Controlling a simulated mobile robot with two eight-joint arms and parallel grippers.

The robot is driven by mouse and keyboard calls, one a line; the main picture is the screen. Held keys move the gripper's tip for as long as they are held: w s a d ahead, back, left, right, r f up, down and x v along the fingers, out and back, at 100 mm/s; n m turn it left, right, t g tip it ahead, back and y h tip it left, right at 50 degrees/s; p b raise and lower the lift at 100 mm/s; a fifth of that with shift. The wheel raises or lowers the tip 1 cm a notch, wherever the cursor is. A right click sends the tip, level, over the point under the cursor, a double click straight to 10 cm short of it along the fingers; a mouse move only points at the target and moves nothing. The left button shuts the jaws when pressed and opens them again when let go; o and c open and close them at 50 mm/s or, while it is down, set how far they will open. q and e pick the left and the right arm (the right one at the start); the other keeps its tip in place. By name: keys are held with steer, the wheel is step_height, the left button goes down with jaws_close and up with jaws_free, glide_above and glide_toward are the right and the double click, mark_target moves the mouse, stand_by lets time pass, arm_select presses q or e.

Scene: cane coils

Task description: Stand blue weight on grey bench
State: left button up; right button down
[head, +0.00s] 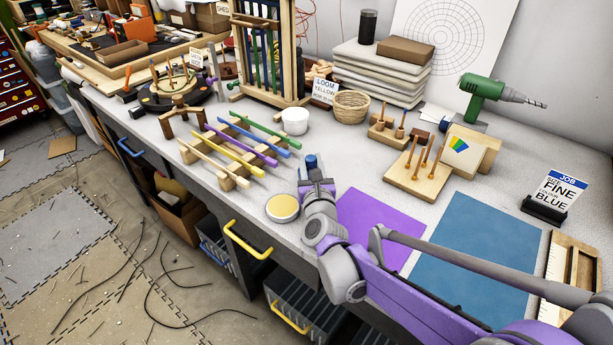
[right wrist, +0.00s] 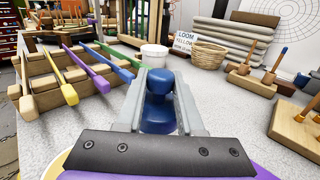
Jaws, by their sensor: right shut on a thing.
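The blue weight (head: 311,161) shows as a small dark blue top between the fingers of my right gripper (head: 315,175) in the head view. In the right wrist view the blue weight (right wrist: 158,112) is upright, with a rounded top, a narrow neck and a wider lower body. My right gripper (right wrist: 157,92) is shut on it, one grey finger on each side. The grey bench (head: 345,155) lies under it. Its lower edge is partly hidden, so I cannot tell whether it touches the bench. My left gripper is not in view.
A wooden rack with coloured rods (head: 235,155) stands to the left of the gripper, a white tub (head: 294,121) behind it. A round yellow-topped tin (head: 282,208) is close at left. A purple mat (head: 380,225) and pegged wooden stands (head: 418,183) lie to the right.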

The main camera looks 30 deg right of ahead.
steer(key=shift+f+b, duration=0.75)
steer(key=shift+f, duration=1.65)
steer(key=shift+r, duration=0.1)
steer(key=c, duration=1)
jaws_free()
steer(key=shift+f, duration=0.25)
steer(key=o, duration=0.5)
steer(key=shift+c, duration=0.2)
steer(key=shift+r, duration=0.1)
